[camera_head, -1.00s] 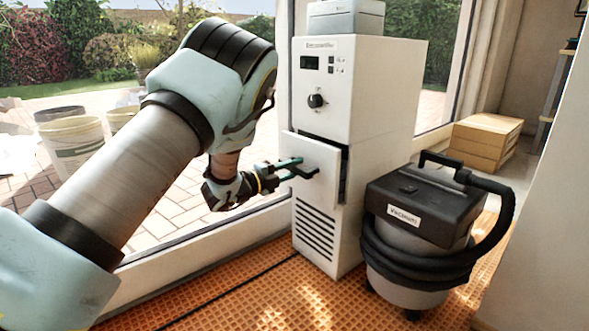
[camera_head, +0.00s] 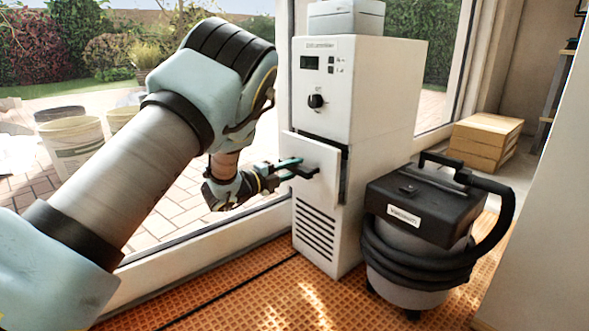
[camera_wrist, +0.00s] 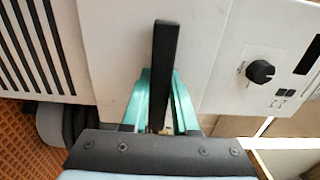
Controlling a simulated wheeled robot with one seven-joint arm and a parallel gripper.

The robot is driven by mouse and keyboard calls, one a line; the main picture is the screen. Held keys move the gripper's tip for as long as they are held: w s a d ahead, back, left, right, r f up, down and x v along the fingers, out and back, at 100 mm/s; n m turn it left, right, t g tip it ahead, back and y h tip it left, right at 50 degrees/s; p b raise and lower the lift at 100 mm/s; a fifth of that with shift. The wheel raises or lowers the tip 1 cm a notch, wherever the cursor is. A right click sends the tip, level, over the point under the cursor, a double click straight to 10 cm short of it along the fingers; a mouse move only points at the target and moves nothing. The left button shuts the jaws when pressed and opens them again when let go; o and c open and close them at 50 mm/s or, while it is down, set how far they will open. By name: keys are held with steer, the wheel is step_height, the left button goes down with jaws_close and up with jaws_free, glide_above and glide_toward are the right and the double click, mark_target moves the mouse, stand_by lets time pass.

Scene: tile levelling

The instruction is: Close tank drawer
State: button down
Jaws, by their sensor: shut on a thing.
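The tank drawer is in the white dehumidifier (camera_head: 385,95). Its flat white front (camera_head: 322,154) stands a little proud of the body, with a dark gap along its right edge. My gripper (camera_head: 294,168) is at the front of the drawer, with its green fingers on the black bar handle (camera_head: 311,173). In the wrist view, the black handle (camera_wrist: 164,55) lies between the two green fingers of my gripper (camera_wrist: 159,95), which are shut on it. The inside of the drawer is hidden.
A vacuum cleaner (camera_head: 408,192) with a coiled black hose stands close to the right of the dehumidifier. A small light box (camera_head: 345,17) sits on top of it. An orange mat (camera_head: 265,300) covers the floor; a window is at left.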

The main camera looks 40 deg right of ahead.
steer(key=shift+s+d, duration=0.1)
steer(key=shift+d, duration=2)
steer(key=c, duration=0.7)
jaws_free()
steer(key=shift+p, duration=0.3)
steer(key=p, duration=0.4)
glide_toward(305, 164)
steer(key=shift+s+a, duration=0.1)
steer(key=shift+a, duration=0.2)
